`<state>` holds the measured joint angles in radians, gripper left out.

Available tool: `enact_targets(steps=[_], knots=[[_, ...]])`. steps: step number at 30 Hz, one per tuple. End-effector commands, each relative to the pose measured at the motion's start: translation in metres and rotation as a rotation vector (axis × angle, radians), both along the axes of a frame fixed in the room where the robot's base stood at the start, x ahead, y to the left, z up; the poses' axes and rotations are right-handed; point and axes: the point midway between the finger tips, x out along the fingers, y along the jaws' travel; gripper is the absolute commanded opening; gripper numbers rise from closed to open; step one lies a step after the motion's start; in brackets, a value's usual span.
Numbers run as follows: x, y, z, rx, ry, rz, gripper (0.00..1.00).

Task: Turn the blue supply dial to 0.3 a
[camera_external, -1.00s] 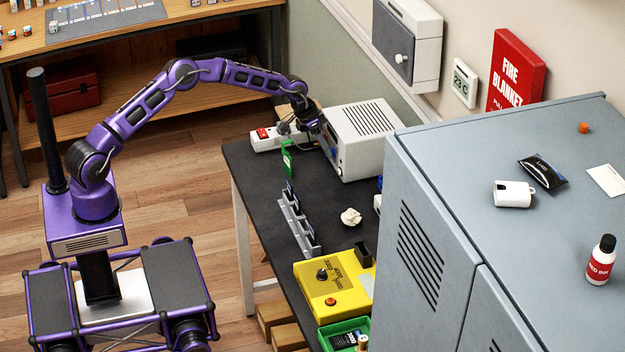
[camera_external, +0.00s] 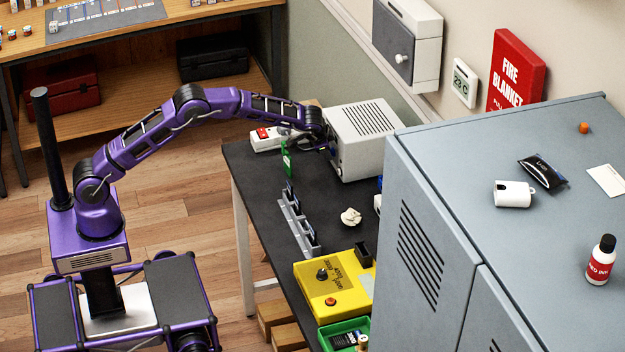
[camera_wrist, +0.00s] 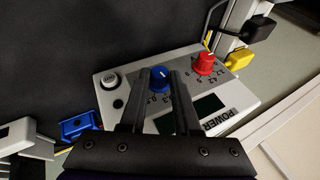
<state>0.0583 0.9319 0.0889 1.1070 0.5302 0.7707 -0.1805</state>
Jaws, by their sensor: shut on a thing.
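My gripper (camera_wrist: 158,80) is shut on the blue dial, one finger on each side.
A grey slotted rack (camera_external: 298,225), a crumpled white piece (camera_external: 351,217) and a yellow box (camera_external: 325,285) lie nearer. The tall grey cabinet (camera_external: 440,220) is to the right.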

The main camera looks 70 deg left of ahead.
Motion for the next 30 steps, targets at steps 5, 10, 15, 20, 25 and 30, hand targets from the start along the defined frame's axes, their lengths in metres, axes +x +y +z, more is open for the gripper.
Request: enact_targets(steps=[5, 10, 15, 20, 25, 30], knots=[[0.0005, -0.0032, -0.0032, 0.084, 0.0, -0.003, 0.0], [0.0004, -0.0034, -0.0026, 0.128, -0.001, -0.002, 0.0], [0.0003, -0.0039, -0.002, 0.142, 0.0, -0.001, 0.0], [0.0002, -0.0037, -0.0018, 0.144, 0.0, -0.001, 0.0], [0.0001, -0.0037, -0.0021, 0.143, 0.001, -0.001, 0.0], [0.0001, -0.0034, -0.0021, 0.143, 0.001, -0.001, 0.6]])
